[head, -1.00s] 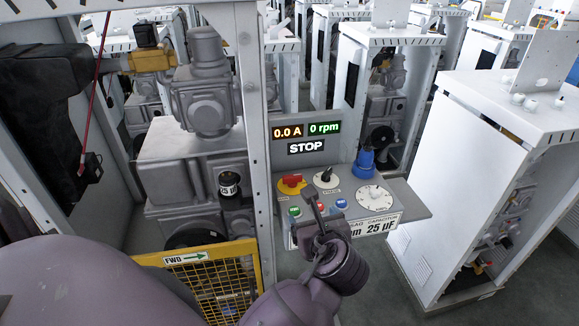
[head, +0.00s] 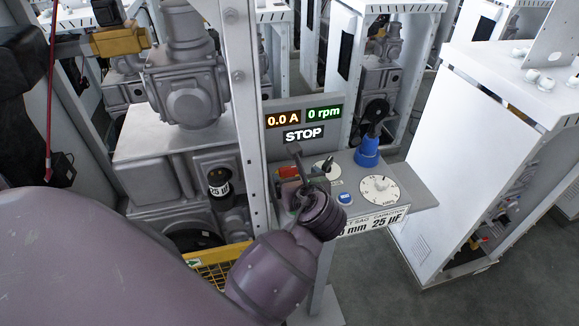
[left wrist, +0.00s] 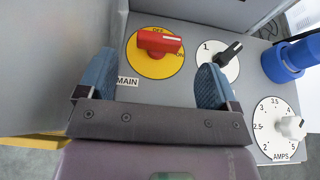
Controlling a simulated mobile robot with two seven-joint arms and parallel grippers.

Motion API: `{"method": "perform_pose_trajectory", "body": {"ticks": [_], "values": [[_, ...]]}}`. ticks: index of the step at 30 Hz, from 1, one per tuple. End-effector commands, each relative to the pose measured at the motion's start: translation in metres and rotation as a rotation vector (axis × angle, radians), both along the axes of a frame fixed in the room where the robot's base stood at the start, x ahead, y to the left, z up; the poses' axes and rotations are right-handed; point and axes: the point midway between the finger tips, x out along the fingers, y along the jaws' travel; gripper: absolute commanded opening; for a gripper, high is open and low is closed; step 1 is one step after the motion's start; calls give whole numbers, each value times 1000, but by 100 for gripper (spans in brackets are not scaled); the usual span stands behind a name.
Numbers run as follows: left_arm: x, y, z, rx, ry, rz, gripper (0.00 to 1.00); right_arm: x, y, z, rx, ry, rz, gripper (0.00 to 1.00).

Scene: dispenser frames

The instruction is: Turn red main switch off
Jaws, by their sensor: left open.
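The red main switch (left wrist: 159,42) is a bar handle on a round yellow plate (left wrist: 152,67) marked OFF at the top and ON at the right. Its bar lies roughly crosswise, with its right end near the ON mark. In the head view the red switch (head: 287,172) is partly hidden by my left gripper (head: 294,180). In the left wrist view my left gripper (left wrist: 156,64) is open and empty. Its two blue-padded fingers stand either side of the yellow plate's lower part, short of the red bar. My right gripper is not in view.
A black-handled selector (left wrist: 229,52) sits just right of the switch. A white AMPS dial (left wrist: 276,128) and a blue plug (head: 368,150) lie further right. A display (head: 304,117) reads 0.0 A, 0 rpm and STOP. A metal post (head: 240,100) stands left of the panel.

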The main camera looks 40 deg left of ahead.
Motion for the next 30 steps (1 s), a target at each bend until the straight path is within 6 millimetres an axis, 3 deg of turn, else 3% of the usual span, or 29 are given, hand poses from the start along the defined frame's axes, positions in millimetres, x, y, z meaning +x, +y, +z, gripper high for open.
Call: {"method": "perform_pose_trajectory", "body": {"ticks": [12,25,30], "values": [[36,42,-23,0,0,0,85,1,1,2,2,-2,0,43],[40,48,-26,-1,-1,0,85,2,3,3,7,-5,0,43],[40,47,-26,-1,-1,0,61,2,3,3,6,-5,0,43]]}}
